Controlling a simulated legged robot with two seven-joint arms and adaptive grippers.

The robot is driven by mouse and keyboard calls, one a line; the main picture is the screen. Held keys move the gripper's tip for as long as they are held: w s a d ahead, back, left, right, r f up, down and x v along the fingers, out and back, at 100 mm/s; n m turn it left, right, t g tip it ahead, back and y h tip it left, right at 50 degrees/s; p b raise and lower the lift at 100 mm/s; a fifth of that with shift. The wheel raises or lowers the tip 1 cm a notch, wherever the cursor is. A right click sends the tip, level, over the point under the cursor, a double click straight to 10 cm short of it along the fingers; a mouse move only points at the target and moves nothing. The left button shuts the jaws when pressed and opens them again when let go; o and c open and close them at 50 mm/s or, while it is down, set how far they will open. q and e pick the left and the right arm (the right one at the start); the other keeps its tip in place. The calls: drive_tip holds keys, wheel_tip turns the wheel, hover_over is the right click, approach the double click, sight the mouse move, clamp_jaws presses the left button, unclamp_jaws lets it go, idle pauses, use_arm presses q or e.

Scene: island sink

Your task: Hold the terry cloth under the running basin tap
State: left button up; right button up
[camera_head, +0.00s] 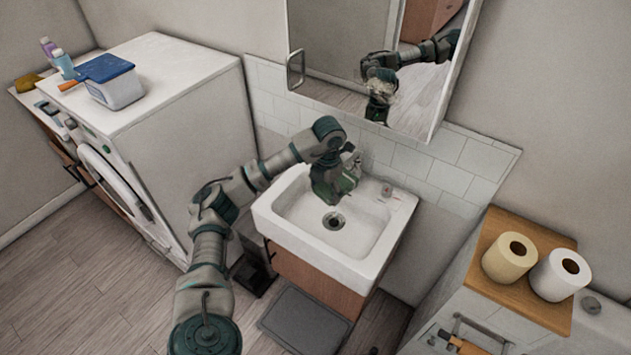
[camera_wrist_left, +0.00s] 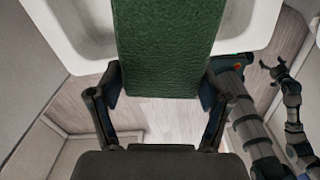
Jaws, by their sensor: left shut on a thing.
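The terry cloth (camera_wrist_left: 165,45) is a green textured slab in the left wrist view. My left gripper (camera_wrist_left: 160,95) is shut on it, with a finger on each side of its lower end. In the head view my left gripper (camera_head: 334,186) is over the back part of the white basin (camera_head: 300,222), above and behind the drain. The tap is mostly hidden behind the gripper, and I cannot make out running water. My right gripper (camera_wrist_left: 275,68) shows at the right of the left wrist view, empty with its fingers apart.
A white washing machine (camera_head: 190,85) stands left of the basin, with a blue-lidded tub (camera_head: 112,82) on top. A mirror cabinet (camera_head: 345,35) hangs above the basin. Two paper rolls (camera_head: 510,258) stand on a wooden-topped cabinet (camera_head: 535,312) at right. A grey mat (camera_head: 303,318) lies below.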

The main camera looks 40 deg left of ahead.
use_arm(q)
drive_tip(key=d+f+n+p, duration=0.4)
drive_tip(key=d+f+n, duration=0.3)
drive_tip(key=d+f, duration=0.75)
use_arm(e)
drive_tip(key=s+d+f, duration=0.2)
drive_tip(key=s+f, duration=0.3)
drive_tip(key=s, duration=0.4)
use_arm(q)
drive_tip(key=w+a+f+b, duration=0.2)
drive_tip(key=a+b, duration=0.4)
drive_tip(key=a, duration=0.6)
drive_tip(key=shift+w+a+b, duration=0.35)
drive_tip(key=shift+w+a, duration=0.05)
use_arm(e)
drive_tip(key=w+a+r, duration=0.2)
drive_tip(key=w+r, duration=0.8)
drive_tip(key=w, duration=0.2)
drive_tip(key=shift+w+a, duration=0.25)
drive_tip(key=shift+w, duration=0.05)
use_arm(q)
drive_tip(key=shift+d, duration=0.1)
use_arm(e)
drive_tip(key=shift+r, duration=0.1)
